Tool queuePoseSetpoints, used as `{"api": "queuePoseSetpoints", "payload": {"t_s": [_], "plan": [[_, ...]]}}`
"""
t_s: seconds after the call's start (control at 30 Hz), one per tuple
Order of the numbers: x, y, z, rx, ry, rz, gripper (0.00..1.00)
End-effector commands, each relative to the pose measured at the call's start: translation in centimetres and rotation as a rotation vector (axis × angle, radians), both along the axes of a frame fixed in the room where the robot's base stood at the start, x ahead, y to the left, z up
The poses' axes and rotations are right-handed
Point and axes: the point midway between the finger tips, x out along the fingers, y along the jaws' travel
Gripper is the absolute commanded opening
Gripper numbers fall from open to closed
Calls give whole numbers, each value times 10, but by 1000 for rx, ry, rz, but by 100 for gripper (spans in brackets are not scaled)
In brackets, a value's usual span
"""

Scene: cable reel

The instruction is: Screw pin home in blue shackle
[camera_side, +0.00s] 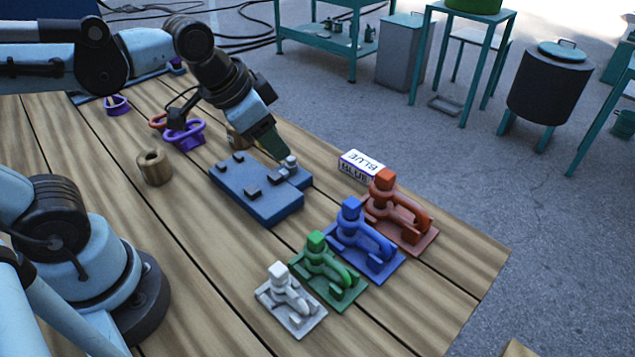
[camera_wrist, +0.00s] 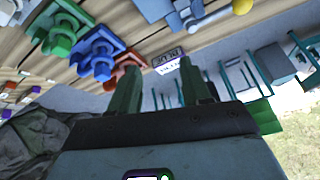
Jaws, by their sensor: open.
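The blue shackle (camera_side: 368,243) sits on a blue base plate among a row of coloured shackles. In the wrist view the blue shackle (camera_wrist: 97,50) is at upper left. My gripper (camera_side: 282,153) is over the blue block, left of and behind the shackle, with its tips close to a small silver peg (camera_side: 291,162). In the wrist view my gripper (camera_wrist: 158,75) has its two green fingers apart, with nothing seen between them.
White (camera_side: 290,303), green (camera_side: 328,272) and red (camera_side: 400,215) shackles flank the blue one closely. The blue block (camera_side: 262,205) has raised tabs. A sign box reading BLUE (camera_side: 361,164) stands behind. A wooden ring (camera_side: 153,167) and purple shackle (camera_side: 185,134) lie left. The table's front-right is clear.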

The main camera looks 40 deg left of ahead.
Motion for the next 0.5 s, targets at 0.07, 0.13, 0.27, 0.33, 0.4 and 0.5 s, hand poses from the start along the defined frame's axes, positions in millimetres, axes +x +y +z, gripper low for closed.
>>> {"api": "queuePoseSetpoints", "payload": {"t_s": [0.07, 0.13, 0.27, 0.33, 0.4, 0.5], "plan": [[11, -18, 7, 59, 59, -159, 48], [19, -33, 11, 110, 111, -301, 48], [31, -63, 14, 194, 204, -571, 48], [37, -80, 15, 234, 251, -716, 48], [42, -96, 14, 267, 292, -851, 48], [46, -115, 11, 303, 340, -1014, 48]]}}
